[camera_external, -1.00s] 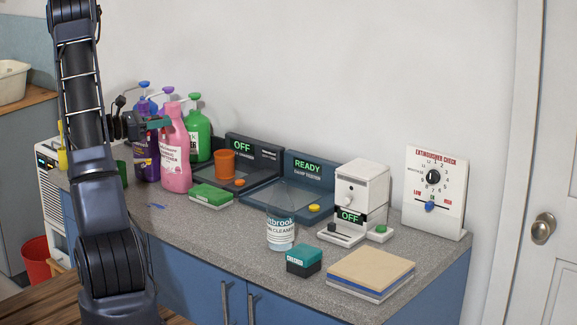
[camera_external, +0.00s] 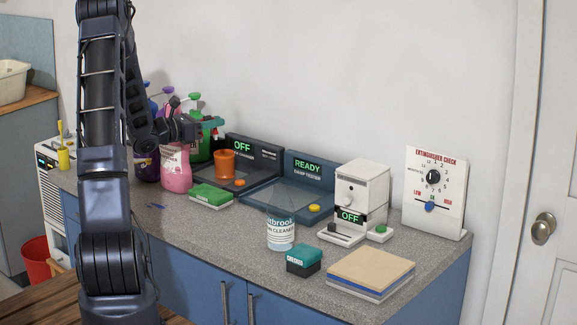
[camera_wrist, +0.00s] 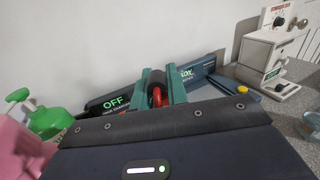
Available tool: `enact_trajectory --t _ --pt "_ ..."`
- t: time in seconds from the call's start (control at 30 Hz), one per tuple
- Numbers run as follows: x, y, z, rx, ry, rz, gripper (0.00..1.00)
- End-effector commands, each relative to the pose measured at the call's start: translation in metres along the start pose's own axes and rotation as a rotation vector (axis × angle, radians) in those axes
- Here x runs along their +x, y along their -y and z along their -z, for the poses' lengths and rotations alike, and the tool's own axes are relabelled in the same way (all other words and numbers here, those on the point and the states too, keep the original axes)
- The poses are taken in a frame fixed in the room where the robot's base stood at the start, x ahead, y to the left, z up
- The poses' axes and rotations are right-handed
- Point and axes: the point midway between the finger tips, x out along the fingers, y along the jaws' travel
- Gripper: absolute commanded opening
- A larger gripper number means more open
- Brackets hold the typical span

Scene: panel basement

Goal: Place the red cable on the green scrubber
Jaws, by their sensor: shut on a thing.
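My gripper (camera_external: 212,124) has teal fingers and is held in the air above the counter, at the back left near the spray bottles. It is shut on the red cable; in the wrist view a red loop (camera_wrist: 157,96) shows between the fingers (camera_wrist: 156,78). In the external view only a small trace of red shows by the fingers. The green scrubber (camera_external: 211,192) is a flat green pad with a pale base, lying on the counter in front of the orange cup. My gripper is above and behind it, apart from it. The scrubber is not seen in the wrist view.
Pink (camera_external: 176,168), purple and green bottles crowd the back left. The orange cup (camera_external: 224,164) stands on the OFF panel beside the READY panel (camera_external: 310,170). The counter's left front is mostly bare.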

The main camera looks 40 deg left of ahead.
Motion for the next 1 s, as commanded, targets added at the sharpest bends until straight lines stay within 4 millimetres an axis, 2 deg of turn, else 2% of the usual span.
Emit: enact_trajectory --t 0.1,0.4,0.53,0.77,1.0 --pt "0.0 -0.001 0.028 -0.004 0.0 0.001 0.0" --pt "-0.001 -0.002 0.088 -0.002 0.0 0.001 0.0" --pt "-0.001 -0.003 0.104 -0.001 0.0 0.001 0.0" --pt "-0.001 -0.003 0.116 0.0 0.0 0.001 0.0" --pt "-0.001 -0.004 0.143 -0.002 0.0 0.001 0.0"
